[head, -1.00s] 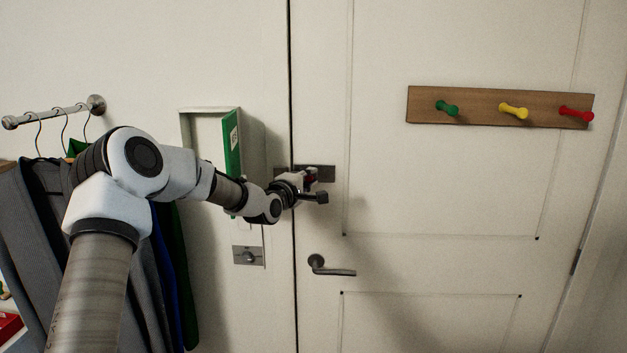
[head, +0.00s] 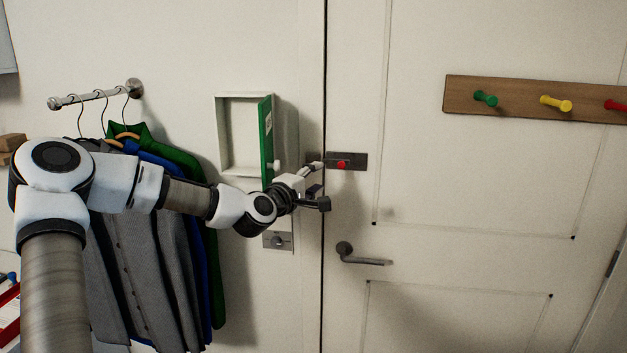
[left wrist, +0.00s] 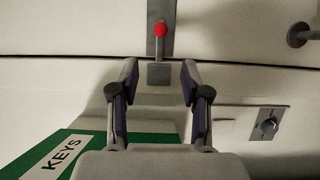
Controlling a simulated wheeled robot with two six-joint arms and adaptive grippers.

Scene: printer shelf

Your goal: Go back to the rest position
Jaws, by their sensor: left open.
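My left gripper (head: 318,185) is open and empty, in front of the wall beside the door's left edge. In the left wrist view its two fingers (left wrist: 160,85) stand apart with nothing between them. A dark bolt plate with a red knob (head: 341,164) lies just beyond the fingertips, apart from them; the red knob also shows in the left wrist view (left wrist: 160,30). My right gripper is not in view.
A green key box door (head: 266,140) stands open close above my left wrist. Jackets (head: 150,250) hang from a rail near my left arm. A door handle (head: 362,256) and a peg board (head: 520,100) are on the white door. A lock plate (head: 278,240) sits below my gripper.

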